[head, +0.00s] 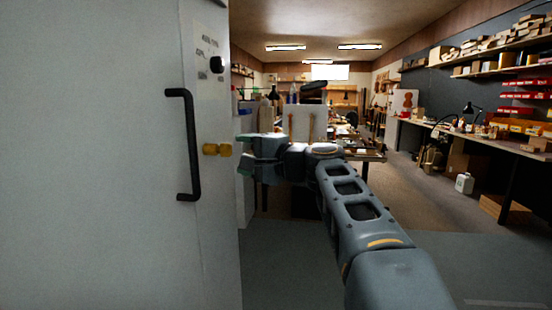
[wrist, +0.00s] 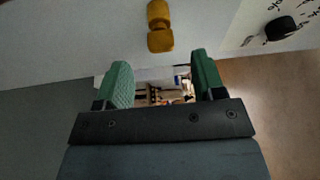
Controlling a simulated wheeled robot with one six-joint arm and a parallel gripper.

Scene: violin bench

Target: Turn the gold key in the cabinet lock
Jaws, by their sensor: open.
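The gold key (head: 217,149) sticks out of the lock on the white cabinet door (head: 90,150), right of the black handle (head: 188,145). In the wrist view the key (wrist: 160,27) is at the top, beyond the fingertips and centred between them. My gripper (head: 240,154) is level with the key in the head view, just to its right. In the wrist view my gripper (wrist: 162,72) has its two green padded fingers spread apart with nothing between them. The fingers look apart from the key.
A black round knob (head: 217,64) sits above the key, near small dark markings. Workbenches and a table (head: 365,155) with tools stand further back. A long bench (head: 490,142) runs along the right wall. The floor between is open.

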